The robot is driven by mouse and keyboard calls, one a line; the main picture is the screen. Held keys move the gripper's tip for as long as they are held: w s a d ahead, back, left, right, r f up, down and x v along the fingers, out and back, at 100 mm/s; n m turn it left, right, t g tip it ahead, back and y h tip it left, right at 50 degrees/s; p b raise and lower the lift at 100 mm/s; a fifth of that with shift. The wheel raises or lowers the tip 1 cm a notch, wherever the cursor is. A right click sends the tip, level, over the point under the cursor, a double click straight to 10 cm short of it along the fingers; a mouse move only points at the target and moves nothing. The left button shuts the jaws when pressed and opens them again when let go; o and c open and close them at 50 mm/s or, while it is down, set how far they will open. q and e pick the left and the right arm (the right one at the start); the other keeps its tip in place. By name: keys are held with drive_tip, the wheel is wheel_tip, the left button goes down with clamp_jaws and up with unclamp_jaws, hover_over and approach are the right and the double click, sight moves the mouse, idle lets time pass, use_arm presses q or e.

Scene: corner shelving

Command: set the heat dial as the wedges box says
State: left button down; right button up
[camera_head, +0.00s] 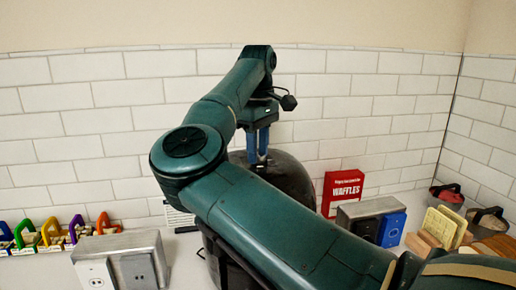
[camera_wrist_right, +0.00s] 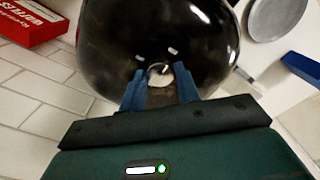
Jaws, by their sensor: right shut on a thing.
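A glossy black rounded appliance (camera_head: 294,178) stands on the counter behind my right arm, which hides much of it. It fills the upper middle of the right wrist view (camera_wrist_right: 115,40). My right gripper (camera_head: 258,155) points down at its top. In the wrist view, the blue fingers of that gripper (camera_wrist_right: 160,82) are shut on a small round pale dial (camera_wrist_right: 158,72). The dial's marks and setting are too small to read. A red box (camera_head: 343,192) reads "WAFFLES"; it also shows in the wrist view (camera_wrist_right: 22,28). I see no box marked wedges. My left gripper is not in view.
White tiled walls close the corner.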

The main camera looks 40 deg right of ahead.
idle(0.4)
drive_tip(key=o, duration=1)
wheel_tip(320, 180, up, 13)
drive_tip(key=shift+r, duration=0.1)
idle(0.6)
